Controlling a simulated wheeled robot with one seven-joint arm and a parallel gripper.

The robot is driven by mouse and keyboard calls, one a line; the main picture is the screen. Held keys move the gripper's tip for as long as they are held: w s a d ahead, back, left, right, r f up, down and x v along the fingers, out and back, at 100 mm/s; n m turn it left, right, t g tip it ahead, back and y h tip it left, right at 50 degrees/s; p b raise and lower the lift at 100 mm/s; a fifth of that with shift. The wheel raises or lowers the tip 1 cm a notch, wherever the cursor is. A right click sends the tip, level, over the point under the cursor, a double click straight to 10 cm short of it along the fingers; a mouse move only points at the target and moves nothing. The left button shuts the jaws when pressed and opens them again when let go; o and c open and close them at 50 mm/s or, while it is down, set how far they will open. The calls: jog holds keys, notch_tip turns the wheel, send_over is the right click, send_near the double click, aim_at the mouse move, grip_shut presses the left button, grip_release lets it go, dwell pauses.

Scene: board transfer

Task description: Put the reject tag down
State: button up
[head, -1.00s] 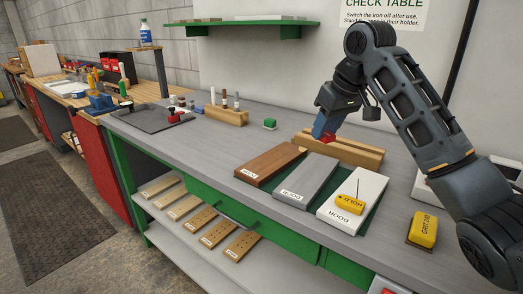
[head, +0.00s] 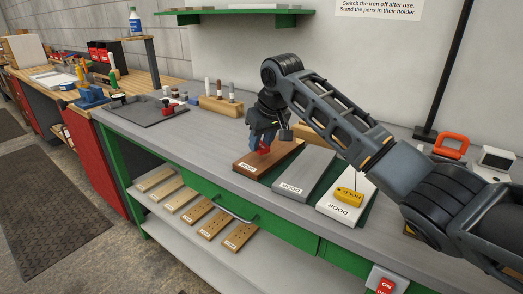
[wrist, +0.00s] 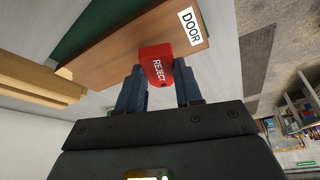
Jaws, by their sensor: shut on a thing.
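My gripper (head: 264,142) is shut on the red reject tag (wrist: 156,64), whose white REJECT lettering faces the wrist camera. In the head view the tag (head: 263,150) shows below the fingers, over the brown door board (head: 250,165). The same brown board (wrist: 120,55) with its DOOR label lies behind the tag in the wrist view. I cannot tell whether the tag touches the board. A grey door board (head: 304,172) lies to its right. A white door board (head: 350,208) further right carries a yellow HOLD tag (head: 348,196).
A wooden pen holder (head: 221,106) stands behind the brown board, with a dark tray (head: 146,112) to its left. A soldering iron stand or similar orange item (head: 451,145) and a white device (head: 494,160) are at right. Bare grey bench (head: 190,146) lies left of the boards.

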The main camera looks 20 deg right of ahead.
aim_at(263, 147)
jog(key=shift+f, duration=1.65)
jog(key=shift+f, duration=0.15)
jog(key=o, duration=1)
jog(key=v, duration=1.2)
jog(key=shift+r, duration=0.2)
